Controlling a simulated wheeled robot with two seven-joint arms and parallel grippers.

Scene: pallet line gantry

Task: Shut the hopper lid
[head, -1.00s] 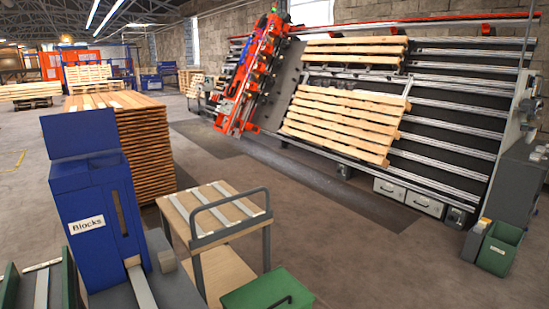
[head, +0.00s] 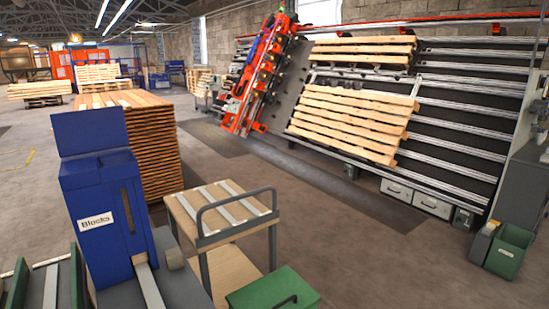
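The blue hopper (head: 108,222) stands at the left on a grey bench and carries a white "Blocks" label. Its blue lid (head: 90,131) stands raised and open above the back of the hopper. A tan block (head: 173,259) sits beside the hopper's foot, near a light metal strip. Neither of my grippers shows in the head view.
A wooden cart (head: 225,212) with a grey handle stands right of the hopper. A green lidded box (head: 273,291) is at the bottom centre. A tall pallet stack (head: 143,141) rises behind the hopper.

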